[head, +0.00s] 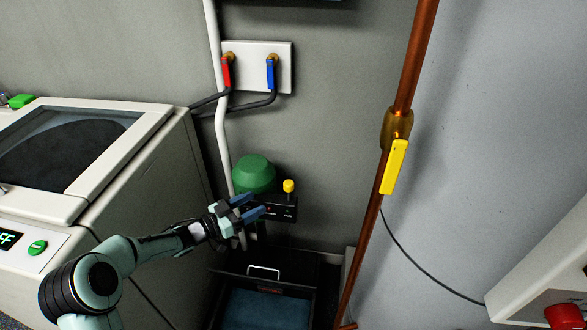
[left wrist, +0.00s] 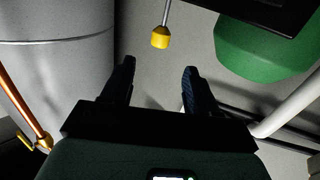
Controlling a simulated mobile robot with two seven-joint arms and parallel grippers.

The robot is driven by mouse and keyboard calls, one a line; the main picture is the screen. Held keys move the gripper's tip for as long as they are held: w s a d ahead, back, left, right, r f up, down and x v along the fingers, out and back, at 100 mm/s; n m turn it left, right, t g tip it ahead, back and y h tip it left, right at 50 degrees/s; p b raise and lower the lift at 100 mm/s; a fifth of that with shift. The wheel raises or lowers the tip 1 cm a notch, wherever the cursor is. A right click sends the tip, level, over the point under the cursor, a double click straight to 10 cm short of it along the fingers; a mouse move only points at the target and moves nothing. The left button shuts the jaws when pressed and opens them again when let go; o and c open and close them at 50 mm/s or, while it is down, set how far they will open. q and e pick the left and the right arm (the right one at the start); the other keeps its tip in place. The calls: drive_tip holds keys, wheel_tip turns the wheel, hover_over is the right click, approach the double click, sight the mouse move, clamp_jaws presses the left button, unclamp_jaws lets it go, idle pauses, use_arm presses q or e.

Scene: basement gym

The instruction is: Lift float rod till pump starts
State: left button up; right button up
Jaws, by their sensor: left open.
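The float rod shows as a yellow knob (head: 289,186) on a short thin stem, standing above a small black control box (head: 283,208). In the left wrist view the yellow knob (left wrist: 160,38) hangs on its pale rod just beyond my fingertips, roughly centred between them. The pump's green dome (head: 254,173) is to the left of the knob; it also shows in the left wrist view (left wrist: 262,52). My left gripper (head: 256,205) is open and empty, left of and below the knob, partly in front of the box. The knob is not between the fingers. My right gripper is out of view.
A black sump basin (head: 314,300) with blue water lies below. A white washer (head: 150,165) stands left. A copper pipe (head: 372,215) with a yellow lever (head: 395,167) runs on the right, and a white pipe (head: 221,130) rises behind my gripper.

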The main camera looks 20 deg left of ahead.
use_arm(q)
drive_tip(key=b, duration=0.2)
approach(289, 182)
drive_tip(key=x, duration=0.3)
drive_tip(key=shift+m, duration=0.3)
drive_tip(key=x, duration=0.2)
drive_tip(key=b+x, duration=0.1)
drive_tip(key=x, duration=0.2)
drive_tip(key=shift+w+d+f, duration=0.2)
drive_tip(key=shift+d+f, duration=0.05)
drive_tip(key=shift+w+d, duration=0.25)
drive_tip(key=shift+w, duration=0.3)
drive_tip(key=shift+r, duration=0.1)
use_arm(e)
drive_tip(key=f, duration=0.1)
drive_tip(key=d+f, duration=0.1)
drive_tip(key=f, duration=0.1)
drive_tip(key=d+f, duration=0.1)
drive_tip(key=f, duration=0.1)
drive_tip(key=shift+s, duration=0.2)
